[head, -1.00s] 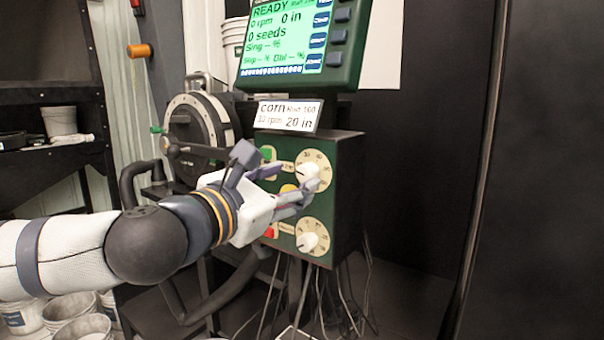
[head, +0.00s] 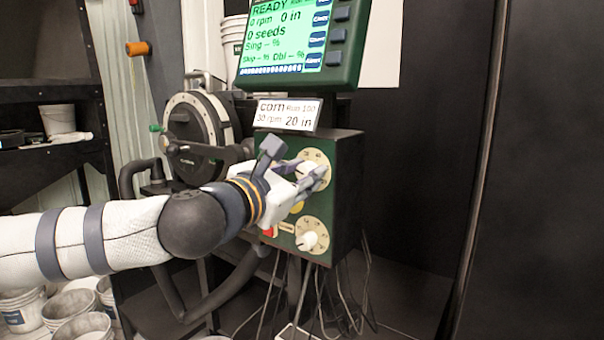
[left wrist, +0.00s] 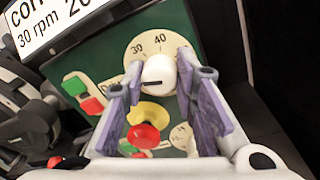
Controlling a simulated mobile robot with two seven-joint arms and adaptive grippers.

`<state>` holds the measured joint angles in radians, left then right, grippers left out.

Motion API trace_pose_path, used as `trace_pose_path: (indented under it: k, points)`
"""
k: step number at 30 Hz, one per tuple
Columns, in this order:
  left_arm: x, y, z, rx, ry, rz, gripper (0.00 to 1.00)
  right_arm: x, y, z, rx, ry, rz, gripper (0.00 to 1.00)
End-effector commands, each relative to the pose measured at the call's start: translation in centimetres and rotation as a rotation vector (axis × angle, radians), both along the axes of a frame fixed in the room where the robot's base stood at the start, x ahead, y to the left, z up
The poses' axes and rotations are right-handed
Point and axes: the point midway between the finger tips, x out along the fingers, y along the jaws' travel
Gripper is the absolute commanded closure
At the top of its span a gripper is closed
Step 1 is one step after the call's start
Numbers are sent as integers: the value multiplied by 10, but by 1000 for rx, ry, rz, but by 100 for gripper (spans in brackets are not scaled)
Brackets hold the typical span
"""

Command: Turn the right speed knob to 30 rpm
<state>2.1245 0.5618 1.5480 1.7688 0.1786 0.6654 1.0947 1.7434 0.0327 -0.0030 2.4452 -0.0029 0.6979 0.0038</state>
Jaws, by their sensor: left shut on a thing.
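The green control box (head: 345,190) has two white knobs on round cream dials. The upper knob (head: 306,170) is between the fingers of my left gripper (head: 307,176), which is shut on it. In the left wrist view the knob (left wrist: 159,70) sits between the purple finger pads, and its dark mark points left. The upper dial (left wrist: 138,47) shows 30 and 40 above the knob; its other marks are hidden by the fingers. The lower knob (head: 307,241) is free. My right gripper is not in view.
A sign (head: 288,113) reads corn, 30 rpm, 20 in. The screen (head: 285,38) above reads READY, 0 rpm. A red button (left wrist: 144,135) on a yellow base lies below the upper knob. Green (left wrist: 74,84) and red (left wrist: 91,106) buttons are at left. Cables hang below the box.

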Motion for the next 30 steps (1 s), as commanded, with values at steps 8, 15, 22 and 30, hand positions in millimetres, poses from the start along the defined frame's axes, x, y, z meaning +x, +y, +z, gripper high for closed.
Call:
trace_pose_path:
  k: [8, 15, 22, 30]
  points:
    - [0, 0, 1, 88, -64, -1, 100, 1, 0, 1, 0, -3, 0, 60]
    - [0, 0, 0, 251, -184, -1, 100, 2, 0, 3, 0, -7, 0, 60]
    - [0, 0, -1, 417, -302, -1, 100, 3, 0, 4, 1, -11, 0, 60]
    - [0, 0, -2, 574, -416, -1, 100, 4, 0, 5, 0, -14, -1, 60]
